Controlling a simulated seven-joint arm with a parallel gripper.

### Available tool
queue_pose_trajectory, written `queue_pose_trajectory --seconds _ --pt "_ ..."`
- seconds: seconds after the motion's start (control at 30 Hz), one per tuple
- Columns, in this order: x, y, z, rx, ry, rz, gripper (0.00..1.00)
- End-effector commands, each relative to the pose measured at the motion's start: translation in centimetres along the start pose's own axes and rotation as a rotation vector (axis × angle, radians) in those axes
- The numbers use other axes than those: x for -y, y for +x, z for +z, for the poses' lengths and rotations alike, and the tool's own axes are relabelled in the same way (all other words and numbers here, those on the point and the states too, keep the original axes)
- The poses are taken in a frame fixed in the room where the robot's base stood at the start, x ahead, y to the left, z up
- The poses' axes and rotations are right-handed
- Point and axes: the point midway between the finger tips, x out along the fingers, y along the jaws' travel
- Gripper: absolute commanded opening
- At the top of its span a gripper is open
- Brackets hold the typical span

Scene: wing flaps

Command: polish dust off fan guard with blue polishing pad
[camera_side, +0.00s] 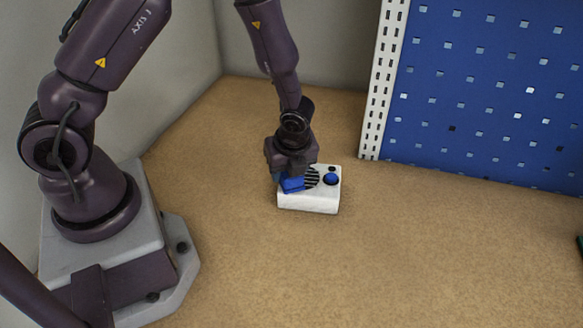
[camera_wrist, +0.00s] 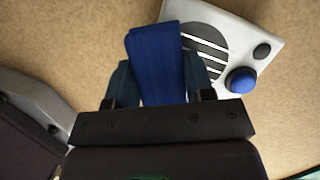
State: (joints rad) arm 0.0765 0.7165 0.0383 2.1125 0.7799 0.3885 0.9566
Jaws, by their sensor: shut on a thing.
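My gripper (camera_side: 290,172) is shut on the blue polishing pad (camera_side: 292,184). In the wrist view the pad (camera_wrist: 157,62) sits between the two fingers of my gripper (camera_wrist: 160,80). The fan guard (camera_side: 312,178) is a round, dark, slatted grille on top of a white box (camera_side: 308,201). It also shows in the wrist view (camera_wrist: 206,47), partly covered by the pad and a finger. The pad is over the left part of the guard; I cannot tell whether it touches. Dust cannot be made out on the guard.
A blue knob (camera_side: 331,179) and a small dark button (camera_side: 332,169) are on the box, right of the guard. A blue perforated panel (camera_side: 490,90) with a white edge stands at the back right.

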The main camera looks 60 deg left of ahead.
Motion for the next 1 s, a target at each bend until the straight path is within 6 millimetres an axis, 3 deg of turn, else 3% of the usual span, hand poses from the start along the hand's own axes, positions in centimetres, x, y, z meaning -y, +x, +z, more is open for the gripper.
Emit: queue_pose_trajectory --seconds 0.43,1.0 --pt "1.9 -0.4 -1.0 -0.001 0.001 0.003 0.27" --pt "-0.3 0.2 0.0 0.0 -0.001 0.007 0.27"
